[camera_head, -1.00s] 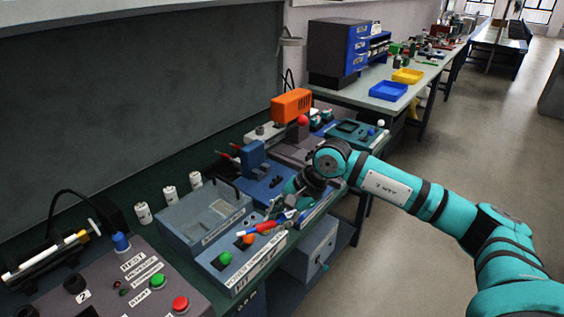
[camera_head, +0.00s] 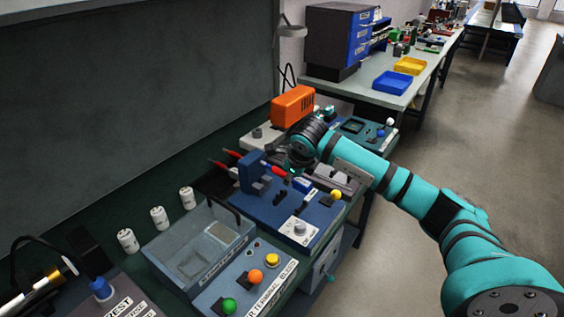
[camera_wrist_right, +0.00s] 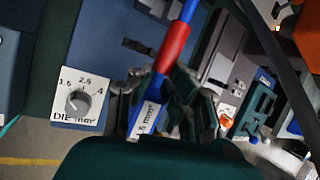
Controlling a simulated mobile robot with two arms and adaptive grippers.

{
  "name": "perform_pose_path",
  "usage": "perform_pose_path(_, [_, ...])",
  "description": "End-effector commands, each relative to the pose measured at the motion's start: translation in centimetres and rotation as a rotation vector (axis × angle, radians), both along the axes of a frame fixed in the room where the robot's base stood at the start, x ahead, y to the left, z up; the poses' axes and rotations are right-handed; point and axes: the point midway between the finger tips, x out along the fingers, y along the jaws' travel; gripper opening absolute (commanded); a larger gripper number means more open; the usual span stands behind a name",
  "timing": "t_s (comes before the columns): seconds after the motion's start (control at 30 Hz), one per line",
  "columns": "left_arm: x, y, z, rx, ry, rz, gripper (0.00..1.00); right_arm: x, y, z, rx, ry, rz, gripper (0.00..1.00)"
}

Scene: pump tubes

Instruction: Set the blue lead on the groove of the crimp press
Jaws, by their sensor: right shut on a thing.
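The blue lead has a red sleeve (camera_wrist_right: 175,48) and a white size label, and runs toward the top edge in the right wrist view. My right gripper (camera_wrist_right: 163,98) is shut on its labelled blue end. In the head view, the right gripper (camera_head: 287,169) is over the far part of the crimp press (camera_head: 262,210), with the lead's red part (camera_head: 273,170) pointing toward the blue press column (camera_head: 252,172). The press has a size dial (camera_wrist_right: 78,101) and a yellow knob. I cannot tell whether the lead touches the groove. The left gripper is out of view.
A grey lidded box (camera_head: 185,250) and a terminal block unit (camera_head: 262,278) with coloured buttons stand on the near side. An orange machine (camera_head: 293,106) stands behind the gripper. Red-tipped probes lie left of the press column. White cylinders line the back.

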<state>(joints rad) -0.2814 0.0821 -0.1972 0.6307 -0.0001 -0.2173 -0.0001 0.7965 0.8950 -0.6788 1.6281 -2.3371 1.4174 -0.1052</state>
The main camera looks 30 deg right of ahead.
Motion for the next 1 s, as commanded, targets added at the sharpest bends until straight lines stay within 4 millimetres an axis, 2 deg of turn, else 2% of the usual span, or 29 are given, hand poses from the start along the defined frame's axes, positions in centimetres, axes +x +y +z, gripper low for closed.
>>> perform_pose_path(0.1, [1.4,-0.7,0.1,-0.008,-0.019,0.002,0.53,0.0,0.0,0.0,0.001,0.001,0.002,0.0])
perform_pose_path(0.17, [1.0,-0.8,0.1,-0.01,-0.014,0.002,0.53,0.0,0.0,0.0,0.001,0.001,0.002,0.0])
perform_pose_path(0.4, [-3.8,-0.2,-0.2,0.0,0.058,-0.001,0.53,0.0,0.0,0.1,0.002,0.003,0.002,0.0])
perform_pose_path(0.5, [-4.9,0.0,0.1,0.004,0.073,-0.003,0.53,0.0,0.0,0.1,0.006,0.015,0.003,0.0])
perform_pose_path(0.63, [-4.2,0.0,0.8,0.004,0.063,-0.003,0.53,0.1,0.0,0.2,0.021,0.047,0.006,0.0])
perform_pose_path(0.83, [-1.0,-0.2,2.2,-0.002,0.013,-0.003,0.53,0.3,0.0,0.2,0.054,0.129,0.017,0.0])
perform_pose_path(0.9, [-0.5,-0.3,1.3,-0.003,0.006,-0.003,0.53,0.2,0.0,-1.0,0.054,0.132,0.02,0.0])
perform_pose_path(1.0, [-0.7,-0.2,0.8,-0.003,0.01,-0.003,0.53,0.2,0.0,-1.6,0.054,0.13,0.019,0.0])
